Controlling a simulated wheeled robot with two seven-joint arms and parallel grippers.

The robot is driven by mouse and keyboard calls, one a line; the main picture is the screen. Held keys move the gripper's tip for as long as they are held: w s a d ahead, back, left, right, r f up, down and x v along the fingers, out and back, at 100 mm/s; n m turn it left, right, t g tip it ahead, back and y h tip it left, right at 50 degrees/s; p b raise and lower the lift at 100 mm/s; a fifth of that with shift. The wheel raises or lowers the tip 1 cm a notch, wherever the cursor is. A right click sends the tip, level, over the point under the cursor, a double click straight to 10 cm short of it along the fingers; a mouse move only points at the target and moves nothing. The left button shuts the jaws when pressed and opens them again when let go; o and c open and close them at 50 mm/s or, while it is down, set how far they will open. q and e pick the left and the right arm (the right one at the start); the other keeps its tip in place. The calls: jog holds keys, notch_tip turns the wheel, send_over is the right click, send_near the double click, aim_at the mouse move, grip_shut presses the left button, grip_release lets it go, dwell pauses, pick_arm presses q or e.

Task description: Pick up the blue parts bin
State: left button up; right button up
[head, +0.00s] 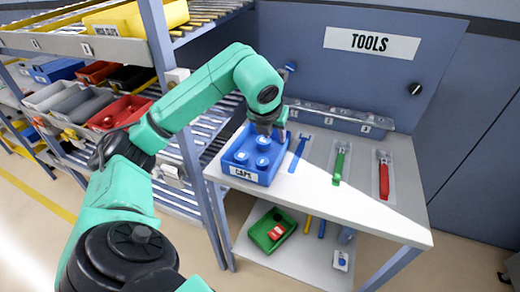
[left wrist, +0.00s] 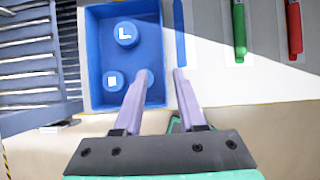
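The blue parts bin (head: 247,176), with a "CAPS" label on its front, sits on the left end of the workbench. It holds blue round caps with white marks. My left gripper (head: 271,131) is over the bin's back right side. In the left wrist view the gripper (left wrist: 160,88) is open, with one finger over the inside of the blue bin (left wrist: 92,55) and the other outside its right wall. Nothing is held between the fingers. Whether they touch the wall, I cannot tell. My right gripper is not in view.
A blue tool (head: 300,152), a green-handled tool (head: 339,165) and a red-handled tool (head: 384,175) lie right of the bin on the workbench (head: 385,222). A shelf post (head: 180,110) stands close on the left. A green bin (head: 271,230) is on the lower shelf.

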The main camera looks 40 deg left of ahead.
aim_at(282, 150)
pick_arm(q)
jog(key=p+x, duration=0.1)
jog(key=x, duration=0.3)
jog(key=p+x, duration=0.2)
jog(key=x, duration=0.2)
jog(key=p+x, duration=0.1)
jog(key=x, duration=0.3)
jog(key=shift+w+d+f+p, duration=0.25)
jog(key=shift+p, duration=0.1)
jog(key=shift+w+f, duration=0.15)
jog(key=shift+f, duration=0.15)
grip_shut()
jog(key=shift+r, duration=0.1)
